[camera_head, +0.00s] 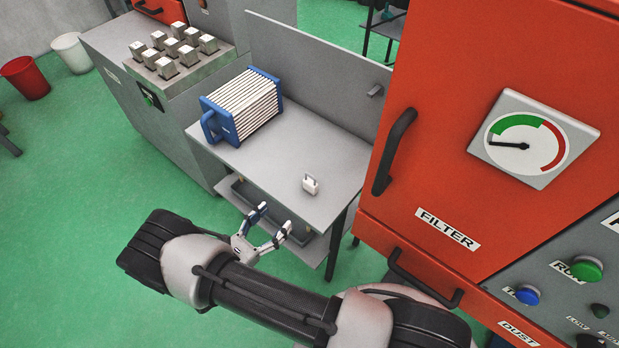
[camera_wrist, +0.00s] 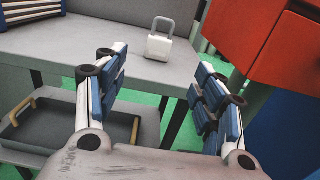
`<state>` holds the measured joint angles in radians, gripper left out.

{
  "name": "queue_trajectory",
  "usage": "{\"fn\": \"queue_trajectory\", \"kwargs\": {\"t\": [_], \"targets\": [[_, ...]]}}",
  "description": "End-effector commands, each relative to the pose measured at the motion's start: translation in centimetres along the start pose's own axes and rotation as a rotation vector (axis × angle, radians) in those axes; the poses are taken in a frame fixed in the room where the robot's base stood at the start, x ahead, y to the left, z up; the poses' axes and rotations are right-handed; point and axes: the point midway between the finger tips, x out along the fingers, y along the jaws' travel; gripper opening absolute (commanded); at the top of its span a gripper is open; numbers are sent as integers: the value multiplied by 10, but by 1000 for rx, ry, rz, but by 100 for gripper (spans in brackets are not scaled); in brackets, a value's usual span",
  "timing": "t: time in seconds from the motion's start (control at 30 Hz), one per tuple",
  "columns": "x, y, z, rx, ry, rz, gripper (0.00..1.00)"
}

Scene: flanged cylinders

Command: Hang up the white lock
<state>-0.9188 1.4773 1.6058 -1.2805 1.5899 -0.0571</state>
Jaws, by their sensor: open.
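The white lock (camera_head: 310,184) is a small padlock standing upright on the grey table (camera_head: 330,158), near its front right part. In the wrist view the lock (camera_wrist: 159,40) stands on the tabletop with its shackle up, ahead of my gripper and between the lines of its fingers. My gripper (camera_head: 271,226) is open and empty, in front of the table's front edge and short of the lock. In the wrist view the two blue-padded fingers (camera_wrist: 161,92) are wide apart with nothing between them. A small peg (camera_head: 375,90) sticks out from the grey panel behind the table.
A blue-ended filter block (camera_head: 243,104) stands on the table's left part. A red FILTER cabinet (camera_head: 440,150) with black handles rises close on the right. A lower shelf (camera_head: 310,246) holds a tray (camera_wrist: 65,118). Tabletop around the lock is clear.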

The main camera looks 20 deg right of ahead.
Motion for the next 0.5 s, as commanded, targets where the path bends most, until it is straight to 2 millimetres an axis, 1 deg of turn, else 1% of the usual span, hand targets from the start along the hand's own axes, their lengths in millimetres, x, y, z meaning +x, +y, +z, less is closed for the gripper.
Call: {"fn": "queue_trajectory", "kwargs": {"t": [0.03,0.3,0.4,0.5], "targets": [[10,-1,0,-1,0,-6,63],[69,-2,-1,0,2,-10,63],[89,-2,-1,1,2,-9,63],[103,-2,-1,1,3,-8,63]]}}
